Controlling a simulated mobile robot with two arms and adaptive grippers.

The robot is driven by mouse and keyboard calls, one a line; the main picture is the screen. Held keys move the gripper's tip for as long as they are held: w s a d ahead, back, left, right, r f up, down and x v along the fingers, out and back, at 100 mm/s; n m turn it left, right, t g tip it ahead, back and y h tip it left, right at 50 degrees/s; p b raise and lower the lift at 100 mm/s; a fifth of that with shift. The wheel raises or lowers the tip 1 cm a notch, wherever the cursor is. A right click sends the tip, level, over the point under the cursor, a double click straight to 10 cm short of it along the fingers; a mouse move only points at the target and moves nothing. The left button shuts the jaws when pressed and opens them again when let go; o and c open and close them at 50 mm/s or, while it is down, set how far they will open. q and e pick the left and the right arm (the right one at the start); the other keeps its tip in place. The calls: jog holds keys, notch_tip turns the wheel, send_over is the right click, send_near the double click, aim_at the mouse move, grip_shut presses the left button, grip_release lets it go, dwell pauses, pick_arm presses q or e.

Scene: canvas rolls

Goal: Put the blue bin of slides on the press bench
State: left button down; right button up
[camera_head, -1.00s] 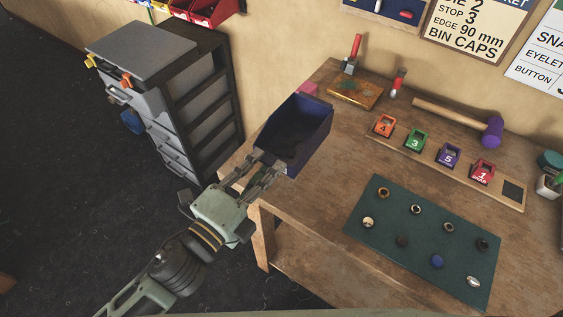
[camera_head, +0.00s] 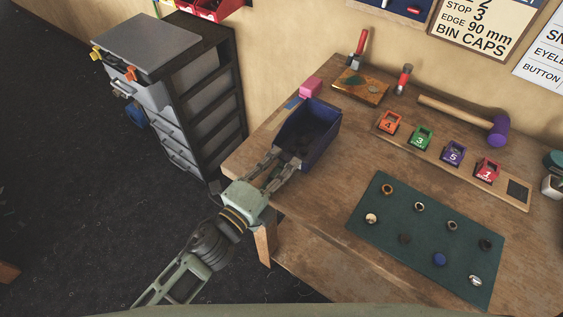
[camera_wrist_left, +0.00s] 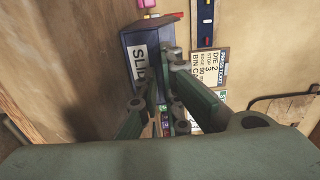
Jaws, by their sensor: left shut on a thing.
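The blue bin (camera_head: 323,143) is open-topped with dark contents. It is at the left end of the wooden press bench (camera_head: 325,205), on or just above its top; I cannot tell which. My left gripper (camera_head: 284,168) is shut on the bin's near wall. In the left wrist view, the bin (camera_wrist_left: 150,32) shows a white label reading "SLID", partly hidden behind the fingers of my left gripper (camera_wrist_left: 165,75). My right gripper is not in view.
A pink block (camera_head: 310,87) sits just behind the bin. A board with tools (camera_head: 361,88), a purple mallet (camera_head: 497,130), a row of numbered coloured holders (camera_head: 453,152) and a green mat (camera_head: 425,240) occupy the bench. A grey drawer cabinet (camera_head: 150,50) stands left.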

pick_arm(q)
jog(key=shift+f, duration=0.15)
jog(key=c, duration=1.9)
grip_release()
jog(key=shift+r, duration=0.2)
jog(key=b+v, duration=0.2)
jog(key=v, duration=0.4)
jog(key=shift+s+a+f, duration=0.1)
jog(key=shift+a+f, duration=0.05)
jog(key=shift+s+a, duration=0.35)
jog(key=shift+s, duration=0.15)
